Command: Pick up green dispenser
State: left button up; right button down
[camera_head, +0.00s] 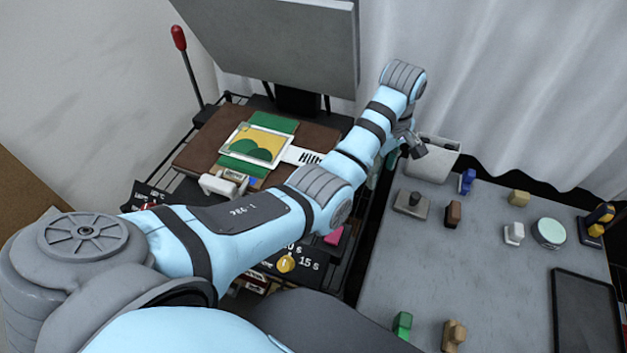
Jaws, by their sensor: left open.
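A small green piece (402,325), which looks like the green dispenser, stands at the near left edge of the grey table. My left arm reaches in from the left across the dark rack. Its gripper (414,147) is open and empty beside the grey-white box at the table's back left corner, far beyond the green piece. The arm's wrist hides part of the gripper, and one dark fingertip shows clearly. My right gripper is out of view.
A tan piece (454,336) stands right of the green one. Brown (453,214), blue (467,181) and white (513,234) pieces, a round mint tin (549,231) and a black tray (586,312) share the table. The table's middle is clear. A grey-white box (433,158) stands at its back.

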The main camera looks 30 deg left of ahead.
aim_at(402, 323)
jog(key=k, duration=0.95)
